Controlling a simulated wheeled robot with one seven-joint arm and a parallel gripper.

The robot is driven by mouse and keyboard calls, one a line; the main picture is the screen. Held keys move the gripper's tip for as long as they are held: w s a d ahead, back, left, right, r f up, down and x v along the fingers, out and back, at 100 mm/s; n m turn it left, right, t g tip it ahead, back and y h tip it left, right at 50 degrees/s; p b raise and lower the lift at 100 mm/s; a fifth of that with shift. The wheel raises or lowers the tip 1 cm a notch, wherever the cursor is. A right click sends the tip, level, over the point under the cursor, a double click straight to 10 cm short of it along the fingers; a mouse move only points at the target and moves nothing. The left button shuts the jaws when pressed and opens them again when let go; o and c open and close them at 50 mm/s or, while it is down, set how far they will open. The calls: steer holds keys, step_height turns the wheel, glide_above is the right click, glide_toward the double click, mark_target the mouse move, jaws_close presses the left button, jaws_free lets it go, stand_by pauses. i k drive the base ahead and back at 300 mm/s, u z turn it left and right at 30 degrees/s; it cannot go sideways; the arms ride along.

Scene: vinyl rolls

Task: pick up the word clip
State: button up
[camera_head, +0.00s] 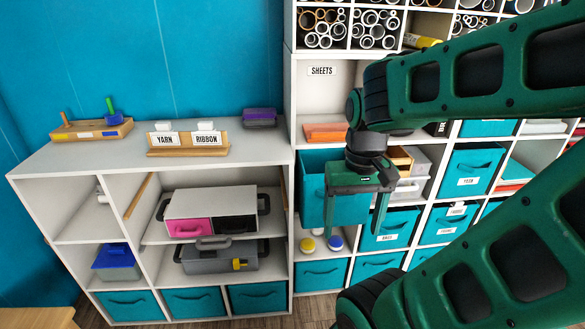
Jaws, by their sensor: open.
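Two white clip-like tags with black words, YARN (165,139) and RIBBON (206,138), stand side by side on a wooden holder (188,152) on top of the low white shelf. I cannot tell which one is the word clip. My gripper (354,230) hangs with its fingers pointing down in front of the tall shelf, to the right of and apart from the tags. Its two fingers are spread, with nothing between them. Teal bins show behind it.
The low shelf's top (75,157) also carries a wooden tray (92,130) with green and orange upright items at the left and a purple box (260,118) at the right. The tall shelf (289,90) stands beside it. Bare top lies between these things.

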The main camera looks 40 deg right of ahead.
mark_target(206, 134)
steer(key=z, duration=1.1)
steer(key=k, duration=0.35)
steer(key=u, duration=0.3)
steer(key=i, duration=1.05)
steer(key=z, duration=0.1)
